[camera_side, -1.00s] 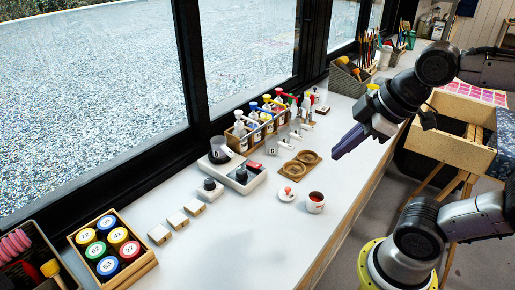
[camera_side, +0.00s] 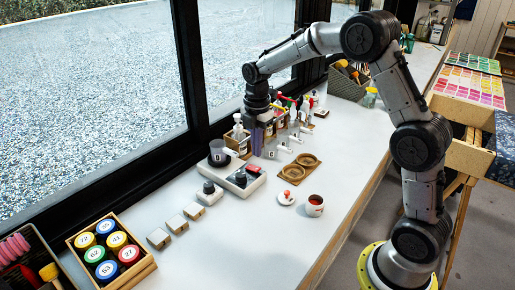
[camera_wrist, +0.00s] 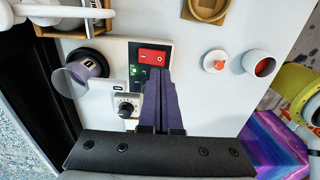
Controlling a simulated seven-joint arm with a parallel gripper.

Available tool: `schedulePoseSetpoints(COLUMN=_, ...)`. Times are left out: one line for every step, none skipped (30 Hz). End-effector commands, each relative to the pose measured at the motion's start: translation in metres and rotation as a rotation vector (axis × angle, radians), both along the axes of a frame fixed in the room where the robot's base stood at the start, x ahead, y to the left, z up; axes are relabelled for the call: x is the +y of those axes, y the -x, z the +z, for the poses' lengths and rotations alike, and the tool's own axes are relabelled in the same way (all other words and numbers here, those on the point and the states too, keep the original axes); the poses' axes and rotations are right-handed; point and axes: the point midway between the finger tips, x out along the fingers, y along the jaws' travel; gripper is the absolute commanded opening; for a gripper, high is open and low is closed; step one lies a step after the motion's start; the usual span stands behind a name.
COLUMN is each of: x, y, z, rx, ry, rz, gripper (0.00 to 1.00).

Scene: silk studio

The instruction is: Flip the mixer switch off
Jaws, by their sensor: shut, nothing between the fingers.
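The mixer (camera_side: 240,188) is a white box on the table, with a cup (camera_side: 218,150) on its dark round pad. Its red rocker switch (camera_side: 253,169) is on the right end. In the wrist view the red switch (camera_wrist: 153,56) sits on a dark panel, above a black knob (camera_wrist: 125,105). I cannot tell which side of the rocker is pressed. My gripper (camera_side: 257,150) points down above the switch end, its purple fingers shut and empty. In the wrist view the fingertips (camera_wrist: 158,72) appear just below the switch, apparently apart from it.
A wooden rack of bottles (camera_side: 236,143) stands close behind my gripper, by the window. A red-filled cup (camera_side: 315,205) stands near the front edge.

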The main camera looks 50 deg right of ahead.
Motion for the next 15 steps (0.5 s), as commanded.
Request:
schedulePoseSetpoints(x=-0.001, y=0.001, z=-0.005, rx=0.01, ry=-0.002, rz=-0.004, gripper=0.0)
schedulePoseSetpoints(x=-0.002, y=0.001, z=-0.007, rx=0.013, ry=-0.002, rz=-0.005, gripper=0.0)
schedulePoseSetpoints(x=-0.002, y=0.001, z=-0.009, rx=0.015, ry=-0.002, rz=-0.007, gripper=0.0)
schedulePoseSetpoints(x=-0.003, y=0.001, z=-0.01, rx=0.014, ry=-0.002, rz=-0.008, gripper=0.0)
schedulePoseSetpoints(x=-0.003, y=0.002, z=-0.012, rx=0.014, ry=-0.002, rz=-0.008, gripper=0.0)
schedulePoseSetpoints(x=-0.003, y=0.002, z=-0.015, rx=0.015, ry=-0.002, rz=-0.008, gripper=0.0)
schedulePoseSetpoints(x=-0.003, y=0.002, z=-0.018, rx=0.016, ry=-0.003, rz=-0.008, gripper=0.0)
schedulePoseSetpoints(x=-0.003, y=0.002, z=-0.02, rx=0.016, ry=-0.002, rz=-0.008, gripper=0.0)
schedulePoseSetpoints(x=-0.002, y=0.002, z=-0.024, rx=0.015, ry=-0.002, rz=-0.008, gripper=0.0)
schedulePoseSetpoints(x=-0.002, y=0.002, z=-0.026, rx=0.016, ry=-0.003, rz=-0.008, gripper=0.0)
schedulePoseSetpoints(x=-0.002, y=0.002, z=-0.029, rx=0.016, ry=-0.003, rz=-0.008, gripper=0.0)
schedulePoseSetpoints(x=-0.002, y=0.002, z=-0.032, rx=0.015, ry=-0.002, rz=-0.008, gripper=0.0)
schedulePoseSetpoints(x=-0.002, y=0.002, z=-0.034, rx=0.015, ry=-0.002, rz=-0.008, gripper=0.0)
schedulePoseSetpoints(x=-0.002, y=0.002, z=-0.036, rx=0.015, ry=-0.002, rz=-0.008, gripper=0.0)
schedulePoseSetpoints(x=-0.002, y=0.002, z=-0.038, rx=0.015, ry=-0.002, rz=-0.008, gripper=0.0)
